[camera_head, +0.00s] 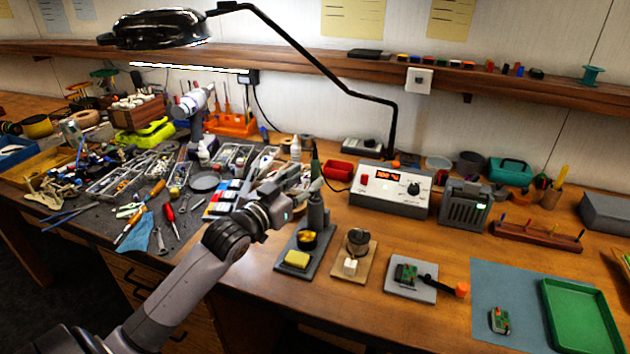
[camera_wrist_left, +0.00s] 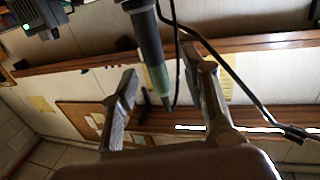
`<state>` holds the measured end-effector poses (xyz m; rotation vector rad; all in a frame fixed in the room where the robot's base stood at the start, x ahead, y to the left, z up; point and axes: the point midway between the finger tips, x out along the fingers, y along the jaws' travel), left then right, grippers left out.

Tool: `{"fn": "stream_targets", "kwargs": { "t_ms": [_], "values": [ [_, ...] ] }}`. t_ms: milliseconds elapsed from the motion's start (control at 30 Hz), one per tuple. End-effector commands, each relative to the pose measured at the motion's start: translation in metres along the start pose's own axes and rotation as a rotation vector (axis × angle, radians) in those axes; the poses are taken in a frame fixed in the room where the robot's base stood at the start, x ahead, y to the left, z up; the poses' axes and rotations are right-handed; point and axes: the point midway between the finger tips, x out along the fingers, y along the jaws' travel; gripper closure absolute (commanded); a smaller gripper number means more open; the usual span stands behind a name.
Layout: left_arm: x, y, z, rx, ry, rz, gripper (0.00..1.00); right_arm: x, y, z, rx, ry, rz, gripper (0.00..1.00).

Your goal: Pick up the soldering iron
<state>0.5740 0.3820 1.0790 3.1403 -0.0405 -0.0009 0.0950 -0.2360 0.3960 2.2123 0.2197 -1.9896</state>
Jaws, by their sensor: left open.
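The soldering iron (camera_head: 316,160) has a dark green handle and stands upright in a grey holder (camera_head: 316,212) on a stand with a yellow sponge (camera_head: 297,259). My left gripper (camera_head: 309,182) is open at the iron, arriving from the left. In the left wrist view, the green handle (camera_wrist_left: 160,78) shows between the spread fingers (camera_wrist_left: 160,66), with the holder (camera_wrist_left: 147,35) above it in the picture. I cannot tell whether either finger touches it. The iron's tip is hidden in the holder. My right gripper is not in view.
A soldering station (camera_head: 390,190) with a red display stands right of the holder. A small wooden stand (camera_head: 353,262) and a circuit board holder (camera_head: 411,277) are in front. The lamp arm (camera_head: 330,75) arches above. Tools and trays crowd the left; a green tray (camera_head: 580,318) lies right.

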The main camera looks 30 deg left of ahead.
Motion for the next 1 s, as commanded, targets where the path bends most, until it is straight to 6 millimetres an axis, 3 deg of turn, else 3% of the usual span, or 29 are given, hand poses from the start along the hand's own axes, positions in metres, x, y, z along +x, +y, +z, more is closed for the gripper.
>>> {"fn": "stream_targets", "kwargs": {
  "t_ms": [233, 533, 1000],
  "values": [
    [0.034, 0.004, 0.001, 0.0, 0.001, -0.001, 0.58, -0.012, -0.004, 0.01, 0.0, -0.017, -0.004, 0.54],
    [0.038, 0.004, 0.003, 0.001, 0.001, 0.0, 0.58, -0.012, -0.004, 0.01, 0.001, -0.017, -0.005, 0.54],
    [0.038, 0.004, 0.003, 0.001, 0.001, 0.0, 0.9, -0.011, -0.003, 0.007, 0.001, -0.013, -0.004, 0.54]
  ]
}}
